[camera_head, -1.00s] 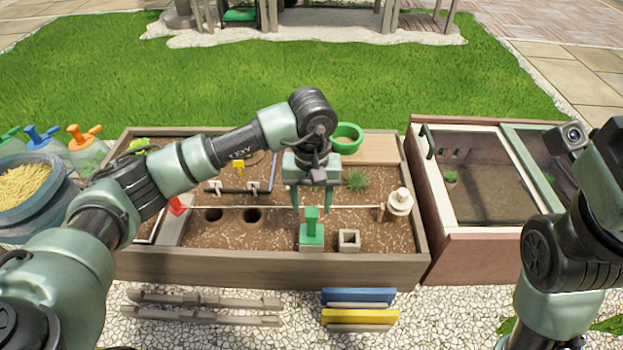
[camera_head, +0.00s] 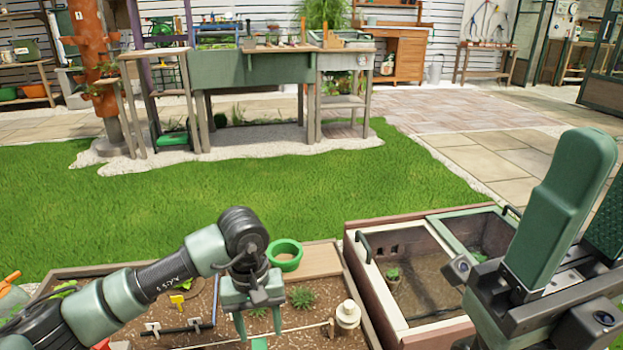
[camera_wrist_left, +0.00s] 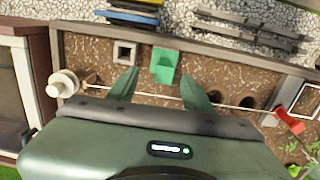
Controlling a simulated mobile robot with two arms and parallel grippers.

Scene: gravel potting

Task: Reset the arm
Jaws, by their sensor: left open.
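My left gripper (camera_head: 259,328) hangs over the planter bed in the head view, fingers down, open and empty. In the left wrist view its two fingertips (camera_wrist_left: 159,80) are apart with soil and a taut string between and below them. A green block-shaped tool (camera_wrist_left: 165,65) stands on the soil near the fingers, not held. My right gripper (camera_head: 590,200) is raised large at the right of the head view, fingers up. Its fingers overlap and its far side is cut off, so its opening is unclear.
A square grey pot (camera_wrist_left: 125,53) and a cream spool (camera_head: 347,314) stand in the bed. A green bowl (camera_head: 285,262) sits at its back edge. A glass-topped cold frame (camera_head: 410,322) stands to the right. Lawn (camera_head: 290,190) lies behind, with a potting bench (camera_head: 240,72) beyond.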

